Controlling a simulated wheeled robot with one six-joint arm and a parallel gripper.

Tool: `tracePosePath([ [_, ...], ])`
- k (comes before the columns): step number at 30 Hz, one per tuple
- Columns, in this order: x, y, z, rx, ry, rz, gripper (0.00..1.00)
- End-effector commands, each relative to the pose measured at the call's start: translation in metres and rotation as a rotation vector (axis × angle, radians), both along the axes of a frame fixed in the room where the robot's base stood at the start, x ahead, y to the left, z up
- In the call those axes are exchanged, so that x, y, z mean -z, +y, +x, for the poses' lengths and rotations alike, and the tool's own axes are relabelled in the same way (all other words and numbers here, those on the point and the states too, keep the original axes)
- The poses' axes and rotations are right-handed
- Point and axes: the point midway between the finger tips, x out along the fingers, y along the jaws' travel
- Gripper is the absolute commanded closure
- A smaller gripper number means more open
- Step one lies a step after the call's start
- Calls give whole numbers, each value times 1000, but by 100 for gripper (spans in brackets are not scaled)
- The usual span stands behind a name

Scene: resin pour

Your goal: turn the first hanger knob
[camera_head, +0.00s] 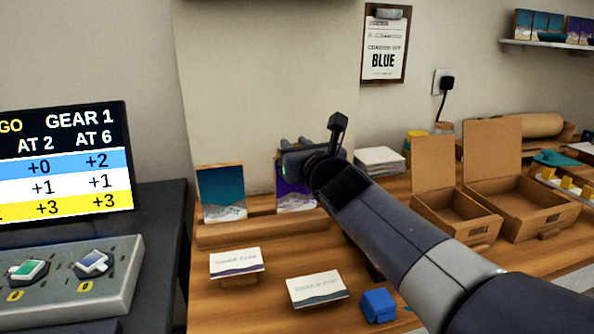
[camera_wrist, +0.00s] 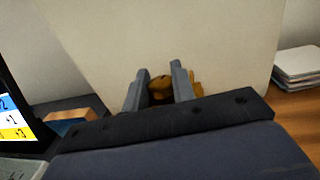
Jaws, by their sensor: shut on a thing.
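The fingers are closed on the knob, in front of a pale upright board (camera_wrist: 215,40). The frames do not show which hanger knob this is. In the head view my gripper (camera_head: 297,150) is above and in front of a purple panel (camera_head: 293,196), partly covering it. The knob is hidden there behind my gripper and wrist. A teal panel (camera_head: 221,190) stands to the left.
A screen (camera_head: 70,165) and a grey console (camera_head: 75,285) with two knobs are at left. Two cards (camera_head: 236,262) (camera_head: 316,288) and a blue block (camera_head: 378,305) lie in front. Open cardboard boxes (camera_head: 455,225) (camera_head: 540,215) and white sheets (camera_head: 380,158) are at right.

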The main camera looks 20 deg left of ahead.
Motion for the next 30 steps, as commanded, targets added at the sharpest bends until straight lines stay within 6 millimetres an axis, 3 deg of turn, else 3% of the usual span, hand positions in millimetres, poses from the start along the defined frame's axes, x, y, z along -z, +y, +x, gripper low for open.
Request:
tracePosePath([
  [1,11,1,-1,10,-2,1,98],
  [30,9,2,-3,302,15,-5,98],
])
